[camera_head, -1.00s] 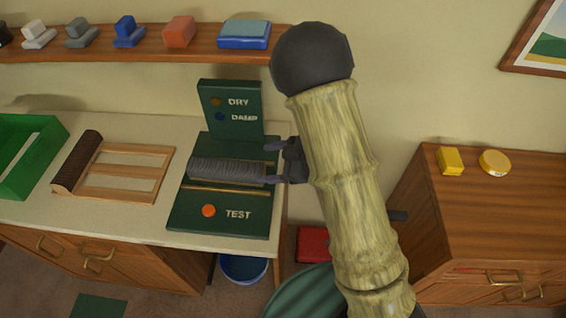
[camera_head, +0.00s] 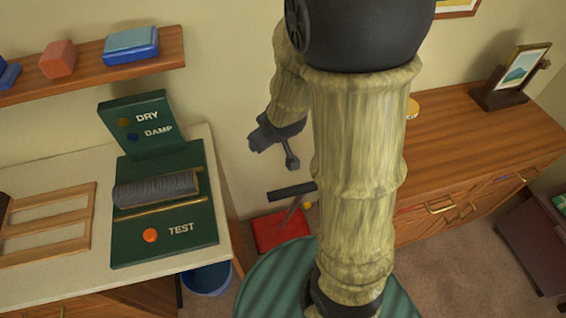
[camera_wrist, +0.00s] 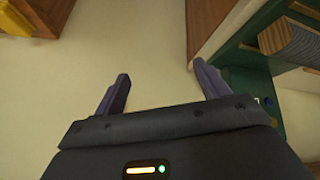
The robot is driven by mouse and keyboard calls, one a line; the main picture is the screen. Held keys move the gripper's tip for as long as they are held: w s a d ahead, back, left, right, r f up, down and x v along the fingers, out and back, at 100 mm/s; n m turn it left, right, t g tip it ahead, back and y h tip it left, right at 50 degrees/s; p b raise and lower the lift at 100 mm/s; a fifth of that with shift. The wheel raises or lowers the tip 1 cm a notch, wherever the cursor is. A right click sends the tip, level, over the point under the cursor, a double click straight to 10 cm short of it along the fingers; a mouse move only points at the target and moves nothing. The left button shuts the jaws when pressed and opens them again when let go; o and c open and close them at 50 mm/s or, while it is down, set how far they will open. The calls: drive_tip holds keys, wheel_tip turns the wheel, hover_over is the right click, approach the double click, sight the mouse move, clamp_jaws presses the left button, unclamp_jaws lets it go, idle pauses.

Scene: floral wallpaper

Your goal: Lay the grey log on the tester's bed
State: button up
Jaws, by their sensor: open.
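The grey log (camera_head: 156,189) is ribbed and lies lengthwise on the bed of the dark green tester (camera_head: 140,240), above its lower rail. The tester has an orange TEST button (camera_head: 150,235) and an upright panel (camera_head: 138,122) marked DRY and DAMP. Neither panel lamp looks lit. My gripper (camera_head: 272,152) is open and empty, to the right of the tester and apart from the log. In the wrist view its two fingers (camera_wrist: 161,72) are spread with nothing between them. Part of the log (camera_wrist: 293,42) shows there at the upper right.
A wooden rack (camera_head: 48,222) stands left of the tester on the pale counter (camera_head: 100,277). A shelf (camera_head: 165,72) with coloured blocks hangs above. A wooden cabinet (camera_head: 470,140) stands at the right. A red box (camera_head: 278,232) and blue bucket (camera_head: 207,279) sit low between them.

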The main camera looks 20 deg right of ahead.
drive_tip(key=s+r+m+g, duration=0.1)
drive_tip(key=s+m+g, duration=0.3)
drive_tip(key=s, duration=0.6)
drive_tip(key=shift+s+r, duration=0.15)
idle(0.6)
